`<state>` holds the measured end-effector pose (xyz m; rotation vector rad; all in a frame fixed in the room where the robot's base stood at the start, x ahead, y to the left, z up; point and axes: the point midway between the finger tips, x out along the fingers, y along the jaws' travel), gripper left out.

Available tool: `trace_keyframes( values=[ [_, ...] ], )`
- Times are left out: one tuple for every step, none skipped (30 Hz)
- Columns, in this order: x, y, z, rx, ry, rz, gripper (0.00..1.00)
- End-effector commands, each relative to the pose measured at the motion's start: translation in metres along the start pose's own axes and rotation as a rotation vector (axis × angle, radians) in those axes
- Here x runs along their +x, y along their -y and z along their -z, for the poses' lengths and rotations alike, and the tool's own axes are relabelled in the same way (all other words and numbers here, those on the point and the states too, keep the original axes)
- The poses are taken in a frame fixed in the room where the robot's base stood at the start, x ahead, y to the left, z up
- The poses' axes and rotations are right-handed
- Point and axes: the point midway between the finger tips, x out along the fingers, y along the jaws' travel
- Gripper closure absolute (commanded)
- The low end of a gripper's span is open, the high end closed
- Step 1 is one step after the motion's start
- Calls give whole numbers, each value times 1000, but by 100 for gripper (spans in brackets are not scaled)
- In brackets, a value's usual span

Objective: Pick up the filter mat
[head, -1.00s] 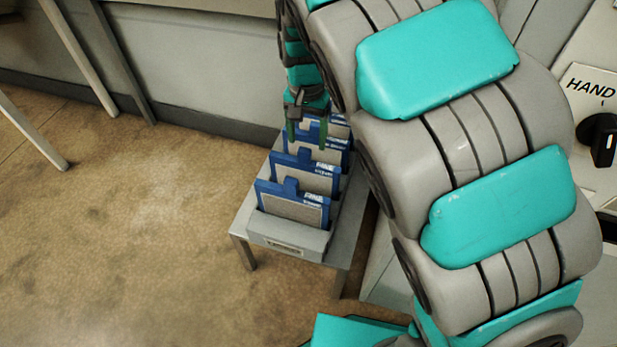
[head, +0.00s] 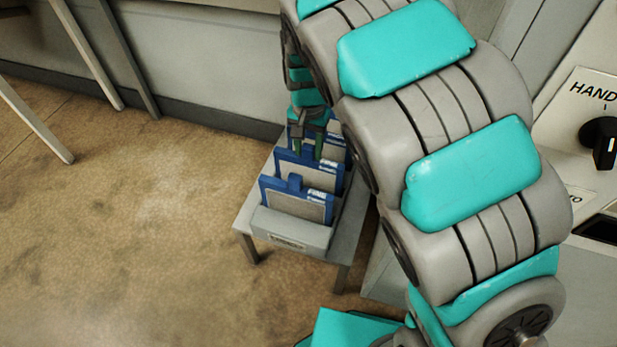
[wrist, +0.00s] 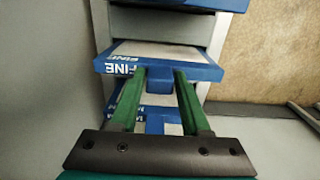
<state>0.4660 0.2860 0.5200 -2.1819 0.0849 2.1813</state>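Several filter mats, blue frames with pale grey centres and a top tab, stand in a row in a grey holder (head: 290,232). The front mat (head: 297,206) and the one behind it (head: 318,177) show clearly. My gripper (head: 308,150) is over a mat farther back (head: 327,148) and hides its tab. In the wrist view, my gripper (wrist: 160,76) has its green fingers apart, one on each side of the blue tab of a mat marked FINE (wrist: 165,52). Contact with the tab cannot be made out. Another mat (wrist: 165,100) shows between the fingers.
The holder stands on a small grey table (head: 343,235). A wall (head: 200,60) is behind it, and a panel with a black knob (head: 600,135) is at the right. The brown floor (head: 130,220) at the left is clear.

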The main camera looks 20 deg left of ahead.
Motion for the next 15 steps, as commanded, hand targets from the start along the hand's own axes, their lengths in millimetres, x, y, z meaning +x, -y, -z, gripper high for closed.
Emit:
trace_keyframes(
  values=[
    [0,0,0,0,0,0,60],
    [0,0,0,0,0,0,64],
    [0,0,0,0,0,0,68],
    [0,0,0,0,0,0,71],
    [0,0,0,0,0,0,75],
    [0,0,0,0,0,0,79],
    [0,0,0,0,0,0,83],
    [0,0,0,0,0,0,86],
    [0,0,0,0,0,0,90],
    [0,0,0,0,0,0,94],
    [0,0,0,0,0,0,97],
    [0,0,0,0,0,0,100],
    [0,0,0,0,0,0,100],
    [0,0,0,0,0,0,100],
    [0,0,0,0,0,0,100]
  ],
)
